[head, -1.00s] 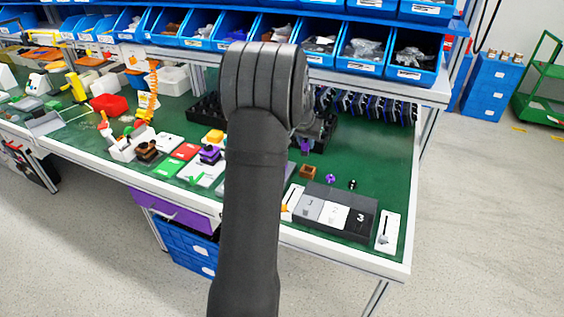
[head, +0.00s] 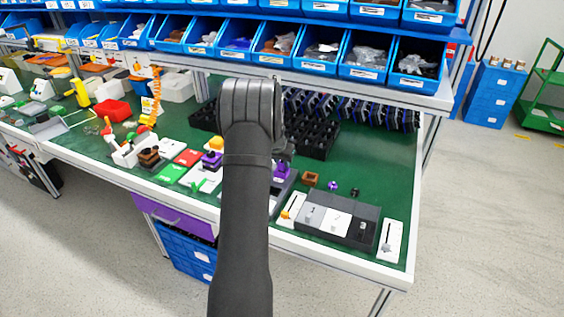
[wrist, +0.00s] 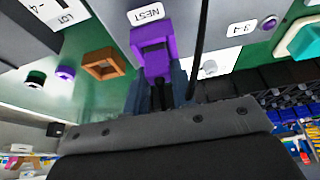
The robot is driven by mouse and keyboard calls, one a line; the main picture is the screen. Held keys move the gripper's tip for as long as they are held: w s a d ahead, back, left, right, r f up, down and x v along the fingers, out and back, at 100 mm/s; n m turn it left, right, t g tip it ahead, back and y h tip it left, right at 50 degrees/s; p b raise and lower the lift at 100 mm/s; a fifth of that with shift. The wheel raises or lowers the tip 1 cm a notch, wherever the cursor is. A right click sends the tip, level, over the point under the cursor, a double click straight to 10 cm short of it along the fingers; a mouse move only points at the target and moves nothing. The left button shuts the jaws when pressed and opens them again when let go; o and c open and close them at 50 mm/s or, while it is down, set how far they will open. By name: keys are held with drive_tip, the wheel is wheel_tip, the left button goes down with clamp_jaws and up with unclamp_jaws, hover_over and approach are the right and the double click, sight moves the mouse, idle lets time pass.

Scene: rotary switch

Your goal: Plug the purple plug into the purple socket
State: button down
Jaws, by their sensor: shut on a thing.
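The purple plug (wrist: 152,45) is a block-like piece at upper middle in the wrist view, in front of a grey plate labelled NEST (wrist: 143,12). My gripper (wrist: 156,78) is shut on its near end, with a grey-blue finger on either side. In the head view the held purple piece (head: 283,171) shows just right of my arm, low over the table. I cannot tell whether it touches the plate. Another purple block (head: 211,161) stands left of my arm under a yellow piece; I cannot tell if it is the purple socket.
A brown square frame (head: 311,179), a small purple round piece (head: 333,186) and a small black one (head: 354,192) lie to the right. A grey numbered switch box (head: 336,216) sits at the front edge. A black rack (head: 312,135) stands behind.

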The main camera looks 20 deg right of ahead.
drive_tip(key=shift+f, duration=0.15)
drive_tip(key=c, duration=1.2)
unclamp_jaws()
drive_tip(key=v, duration=1.2)
drive_tip(key=shift+r, duration=0.2)
drive_tip(key=x, duration=1.2)
drive_tip(key=shift+f, duration=0.3)
drive_tip(key=shift+r, duration=1.5)
